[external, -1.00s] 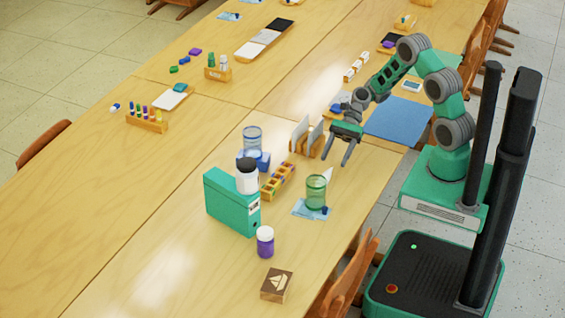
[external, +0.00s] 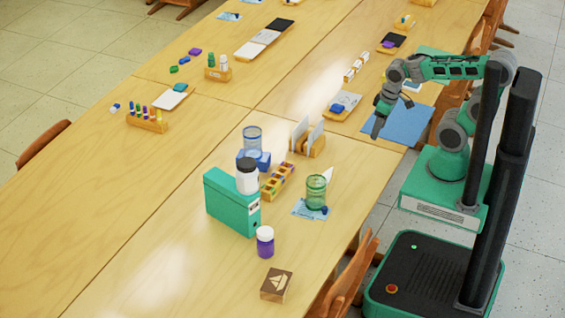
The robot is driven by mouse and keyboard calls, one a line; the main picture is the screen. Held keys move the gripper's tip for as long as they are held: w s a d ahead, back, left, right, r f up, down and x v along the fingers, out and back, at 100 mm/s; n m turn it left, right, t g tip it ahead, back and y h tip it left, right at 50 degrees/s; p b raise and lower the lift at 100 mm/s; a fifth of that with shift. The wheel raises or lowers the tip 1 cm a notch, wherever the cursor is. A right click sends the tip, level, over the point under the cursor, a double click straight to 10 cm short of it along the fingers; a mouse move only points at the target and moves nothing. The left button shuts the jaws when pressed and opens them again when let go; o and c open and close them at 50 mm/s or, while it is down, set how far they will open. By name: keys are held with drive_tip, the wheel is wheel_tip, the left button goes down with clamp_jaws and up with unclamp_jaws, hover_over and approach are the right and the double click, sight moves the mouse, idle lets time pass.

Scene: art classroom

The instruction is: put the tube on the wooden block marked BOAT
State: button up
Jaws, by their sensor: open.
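The wooden block with a white sailboat mark (external: 277,284) lies near the front of the table. Two see-through cylinders could be the tube; I cannot tell which. A green one (external: 316,192) stands on a light blue sheet at the table's right side. A blue one (external: 253,140) stands on a blue block farther back. A purple container with a white cap (external: 265,242) stands just behind the sailboat block. My gripper (external: 378,130) is open and empty, fingers pointing down by the left edge of the blue mat, away from all of these. Its fingers overlap in this view.
A green box file (external: 232,204) stands upright left of the green cylinder, and a black-capped white jar (external: 247,178) shows at it. A wooden rack with upright cards (external: 308,142) and a row of small pots (external: 277,182) stand nearby. The table's left front is clear.

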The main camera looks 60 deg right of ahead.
drive_tip(key=n+g+y, duration=0.1)
drive_tip(key=n+g, duration=0.3)
drive_tip(key=n, duration=1.4)
hover_over(324, 175)
drive_tip(key=w+d, duration=0.1)
drive_tip(key=w, duration=0.1)
wheel_tip(324, 175, down, 4)
drive_tip(key=shift+n, duration=0.3)
drive_tip(key=f, duration=0.2)
drive_tip(key=s+f, duration=0.1)
drive_tip(key=f, duration=0.1)
drive_tip(key=s+a+f, duration=0.1)
drive_tip(key=f, duration=0.2)
drive_tip(key=shift+r, duration=0.1)
clamp_jaws()
